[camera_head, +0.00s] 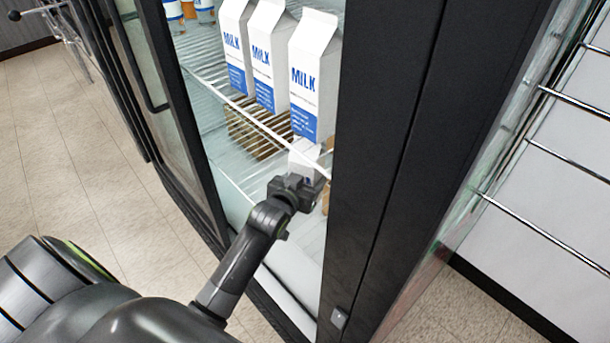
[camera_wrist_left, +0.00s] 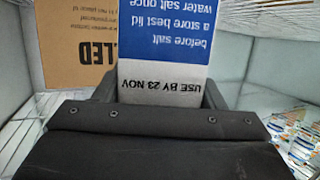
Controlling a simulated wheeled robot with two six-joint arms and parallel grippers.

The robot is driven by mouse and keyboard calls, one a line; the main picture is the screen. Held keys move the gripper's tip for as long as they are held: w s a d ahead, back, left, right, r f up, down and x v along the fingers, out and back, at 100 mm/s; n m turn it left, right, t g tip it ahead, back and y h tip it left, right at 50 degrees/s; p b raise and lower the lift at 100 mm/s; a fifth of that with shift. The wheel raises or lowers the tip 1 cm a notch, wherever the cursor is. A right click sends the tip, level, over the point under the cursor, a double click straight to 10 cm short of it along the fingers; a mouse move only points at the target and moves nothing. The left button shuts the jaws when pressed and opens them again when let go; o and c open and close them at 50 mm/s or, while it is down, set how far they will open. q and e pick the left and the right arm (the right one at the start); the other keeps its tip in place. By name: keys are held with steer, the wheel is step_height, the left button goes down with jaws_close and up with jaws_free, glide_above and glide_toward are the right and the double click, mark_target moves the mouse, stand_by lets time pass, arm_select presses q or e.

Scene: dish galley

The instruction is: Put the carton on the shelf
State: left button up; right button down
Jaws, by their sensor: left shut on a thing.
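A white and blue milk carton (camera_wrist_left: 165,40) fills the middle of the left wrist view, its printing upside down and reading "USE BY 23 NOV". My left gripper (camera_head: 300,186) is shut on it, with one dark finger on each side. In the head view only a small white part of the carton (camera_head: 303,156) shows beyond the gripper, inside the fridge and below the wire shelf (camera_head: 205,90). The rest is hidden by the gripper and the shelf. Several other milk cartons (camera_head: 315,75) stand upright in a row on that shelf. My right gripper is in neither view.
A brown cardboard box (camera_wrist_left: 78,45) stands beside the held carton in the left wrist view. Brown goods (camera_head: 255,130) show through the wire shelf. The black fridge frame (camera_head: 385,150) is close right of my arm. The open glass door (camera_head: 180,130) is at left.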

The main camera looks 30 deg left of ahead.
arm_select(q)
step_height(320, 180, down, 2)
steer(key=shift+f, duration=0.15)
steer(key=shift+w+d+f, duration=0.1)
steer(key=shift+w+f, duration=0.15)
steer(key=shift+f, duration=0.2)
steer(key=shift+f+b, duration=0.2)
steer(key=shift+b, duration=0.1)
steer(key=o, duration=1.8)
steer(key=shift+s+f, duration=0.1)
steer(key=shift+s, duration=0.05)
